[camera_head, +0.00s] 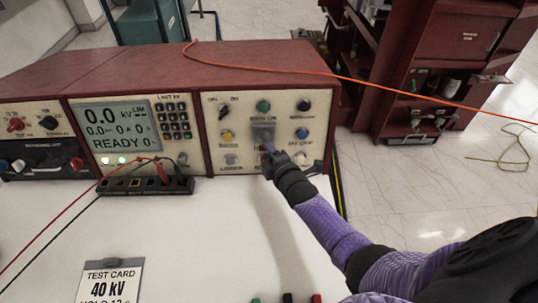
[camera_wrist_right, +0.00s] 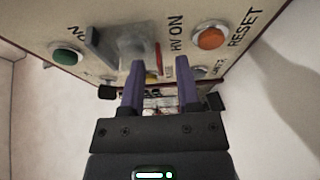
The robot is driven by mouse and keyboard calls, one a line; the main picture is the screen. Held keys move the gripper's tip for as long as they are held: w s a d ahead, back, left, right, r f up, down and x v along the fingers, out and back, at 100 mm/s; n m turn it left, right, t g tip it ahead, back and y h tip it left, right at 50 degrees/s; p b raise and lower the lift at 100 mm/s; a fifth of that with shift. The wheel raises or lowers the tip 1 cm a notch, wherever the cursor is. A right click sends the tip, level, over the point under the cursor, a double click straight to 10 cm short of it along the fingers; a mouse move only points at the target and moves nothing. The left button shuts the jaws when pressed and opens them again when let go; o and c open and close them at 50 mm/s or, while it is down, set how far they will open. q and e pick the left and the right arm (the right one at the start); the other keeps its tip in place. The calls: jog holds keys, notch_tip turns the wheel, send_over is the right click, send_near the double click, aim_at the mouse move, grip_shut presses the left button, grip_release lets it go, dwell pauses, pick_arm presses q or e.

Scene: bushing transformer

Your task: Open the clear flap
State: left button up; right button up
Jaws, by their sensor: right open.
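The clear flap (camera_head: 263,131) is a small greyish see-through cover on the right-hand panel of the red console. It also shows in the right wrist view (camera_wrist_right: 135,46), beside the "HV ON" lettering. It seems to lie down over its spot; its exact angle is hard to tell. My right gripper (camera_head: 268,150) is at the panel, just below the flap. In the right wrist view its two purple fingers (camera_wrist_right: 160,78) are apart with nothing held between them, their tips close to the flap's lower edge. Contact cannot be told. My left gripper is not in view.
An orange reset button (camera_wrist_right: 208,38) is near the fingers. A test card (camera_head: 110,280) lies on the white bench; an orange cable (camera_head: 300,70) crosses the console top.

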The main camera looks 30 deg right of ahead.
grip_shut()
